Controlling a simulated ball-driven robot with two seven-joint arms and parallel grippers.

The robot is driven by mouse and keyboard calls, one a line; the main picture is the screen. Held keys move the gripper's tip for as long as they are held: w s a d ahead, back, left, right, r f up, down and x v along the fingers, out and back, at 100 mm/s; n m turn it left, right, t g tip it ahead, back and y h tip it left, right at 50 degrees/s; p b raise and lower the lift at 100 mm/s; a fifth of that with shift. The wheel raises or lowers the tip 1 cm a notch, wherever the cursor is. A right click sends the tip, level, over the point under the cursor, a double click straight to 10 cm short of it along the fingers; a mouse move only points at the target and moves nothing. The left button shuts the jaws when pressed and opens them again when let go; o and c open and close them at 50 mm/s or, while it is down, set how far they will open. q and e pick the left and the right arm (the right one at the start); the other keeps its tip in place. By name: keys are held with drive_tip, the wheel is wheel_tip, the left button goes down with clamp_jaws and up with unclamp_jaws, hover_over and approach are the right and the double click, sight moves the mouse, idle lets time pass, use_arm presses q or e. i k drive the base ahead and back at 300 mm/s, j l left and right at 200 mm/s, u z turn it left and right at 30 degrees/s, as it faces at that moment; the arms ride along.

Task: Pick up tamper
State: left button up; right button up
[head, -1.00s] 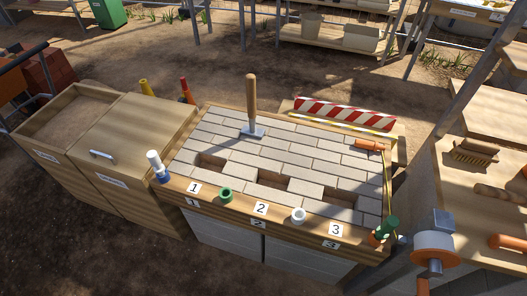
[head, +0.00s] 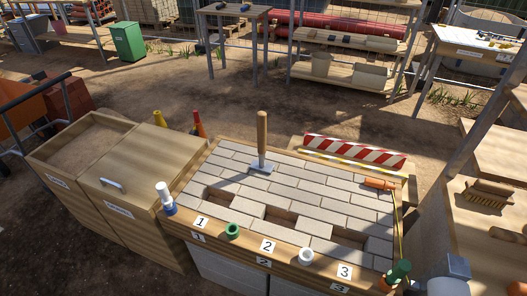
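The tamper has a wooden handle (head: 262,135) and a flat grey metal foot (head: 261,168). It stands upright on the light block paving (head: 310,190) of the bench, towards the back left of the paved area. Nothing holds it. Neither of my grippers shows in the head view.
The paving has three gaps near the front, with number cards (head: 268,246) along the wooden rim. A green ring (head: 232,230) and a white ring (head: 306,256) sit on that rim. A wooden bin (head: 125,185) stands left; a striped barrier (head: 355,151) lies behind.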

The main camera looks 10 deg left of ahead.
sight(261, 166)
drive_tip(key=j+z, duration=0.1)
drive_tip(key=z, duration=0.3)
drive_tip(key=j+z, duration=0.1)
drive_tip(key=z, duration=0.3)
drive_tip(key=j+z, duration=0.1)
drive_tip(key=z, duration=0.3)
drive_tip(key=k+j+z, duration=0.2)
drive_tip(key=j, duration=0.15)
drive_tip(key=j+z, duration=0.25)
drive_tip(key=j, duration=0.15)
drive_tip(key=k+j+z, duration=0.2)
drive_tip(key=j, duration=0.15)
drive_tip(key=j+z, duration=0.25)
drive_tip(key=k+j, duration=0.05)
drive_tip(key=j, duration=0.05)
